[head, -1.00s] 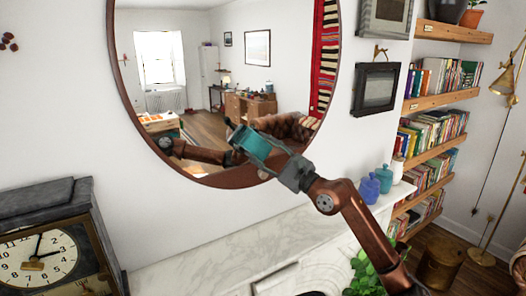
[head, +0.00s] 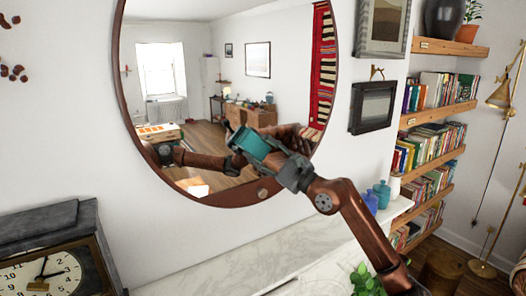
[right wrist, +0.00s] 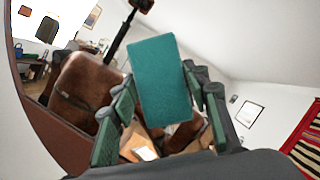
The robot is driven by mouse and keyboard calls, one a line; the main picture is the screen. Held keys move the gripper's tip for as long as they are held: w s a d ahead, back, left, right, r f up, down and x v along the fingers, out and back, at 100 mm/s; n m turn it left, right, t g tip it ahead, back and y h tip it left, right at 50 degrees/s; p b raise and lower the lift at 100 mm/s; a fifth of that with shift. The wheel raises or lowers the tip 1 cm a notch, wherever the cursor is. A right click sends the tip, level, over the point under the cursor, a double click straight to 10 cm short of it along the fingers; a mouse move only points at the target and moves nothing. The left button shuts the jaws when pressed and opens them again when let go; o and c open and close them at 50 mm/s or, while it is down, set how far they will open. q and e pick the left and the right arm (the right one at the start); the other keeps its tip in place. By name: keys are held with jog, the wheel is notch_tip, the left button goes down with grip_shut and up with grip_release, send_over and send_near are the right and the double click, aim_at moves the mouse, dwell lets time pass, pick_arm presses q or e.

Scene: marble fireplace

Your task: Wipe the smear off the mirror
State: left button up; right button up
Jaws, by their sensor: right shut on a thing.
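The round mirror (head: 185,80) in a dark wooden frame hangs on the white wall. My right gripper (head: 247,145) is shut on a teal block-shaped sponge (head: 255,143), in front of the mirror's lower part. The sponge shows in the right wrist view (right wrist: 160,80), between the fingers of my right gripper (right wrist: 160,100). I cannot tell whether it touches the glass. No smear stands out clearly from the reflections; the arm and sponge cover part of the glass. My left gripper is not in view.
The white marble mantel (head: 225,265) runs below the mirror. A dark clock (head: 45,272) stands at the lower left, and blue jars (head: 380,190) stand at the mantel's right end. A framed picture (head: 374,105) and bookshelves (head: 430,115) are to the right.

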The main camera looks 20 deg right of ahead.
jog(key=shift+f+b, duration=0.1)
jog(key=shift+b, duration=0.2)
jog(key=shift+d+f+b, duration=0.15)
jog(key=shift+f+b, duration=3.35)
jog(key=shift+f, duration=0.7)
jog(key=shift+r, duration=0.1)
jog(key=shift+s+d+b, duration=0.2)
jog(key=shift+s+b, duration=0.55)
jog(key=shift+s, duration=0.75)
jog(key=shift+s+d+b, duration=0.2)
jog(key=shift+s+b, duration=0.5)
jog(key=shift+s, duration=0.75)
jog(key=shift+s, duration=0.1)
